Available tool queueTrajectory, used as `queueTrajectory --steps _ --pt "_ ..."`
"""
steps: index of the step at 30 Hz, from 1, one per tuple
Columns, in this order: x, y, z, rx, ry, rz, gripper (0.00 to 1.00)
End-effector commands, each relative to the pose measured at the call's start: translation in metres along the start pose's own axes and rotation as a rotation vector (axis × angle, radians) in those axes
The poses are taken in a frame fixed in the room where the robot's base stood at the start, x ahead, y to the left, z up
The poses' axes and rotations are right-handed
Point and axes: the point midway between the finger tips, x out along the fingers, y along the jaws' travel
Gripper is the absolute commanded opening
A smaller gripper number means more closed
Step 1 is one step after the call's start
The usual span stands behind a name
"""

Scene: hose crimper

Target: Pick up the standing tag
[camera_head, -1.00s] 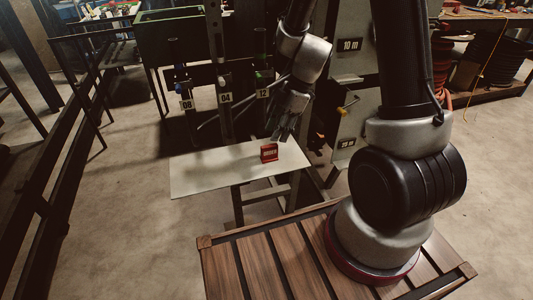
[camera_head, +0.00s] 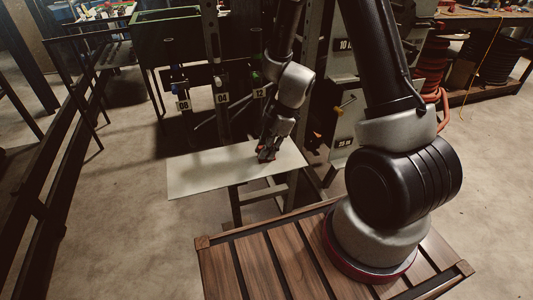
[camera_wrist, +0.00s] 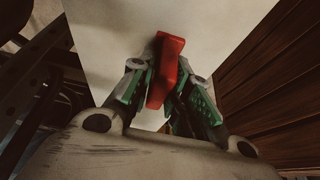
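The standing tag is a small red piece on the pale tabletop (camera_head: 215,172). In the wrist view the red tag (camera_wrist: 166,68) lies lengthwise between the two green-padded fingers, its far end reaching past the fingertips. My gripper (camera_wrist: 165,78) has a finger close against each side of it, with no clear gap at the pads, so it looks shut on the tag. In the head view my gripper (camera_head: 267,155) points down at the tabletop's right part and hides most of the tag. I see no clear lift off the surface.
Behind the table stand dark posts with number plates 08 (camera_head: 183,105), 04 (camera_head: 222,98) and 12 (camera_head: 259,93). A grey cabinet (camera_head: 346,125) with a yellow handle stands to the right of the gripper. The tabletop's left part is bare.

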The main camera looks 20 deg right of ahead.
Motion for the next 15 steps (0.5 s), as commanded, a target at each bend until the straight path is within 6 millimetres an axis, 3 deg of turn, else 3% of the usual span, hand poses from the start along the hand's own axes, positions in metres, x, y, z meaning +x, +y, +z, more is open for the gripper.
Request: queueTrajectory --steps 15 --pt "-0.0072 0.0006 -0.0034 -0.001 0.002 0.002 0.0"
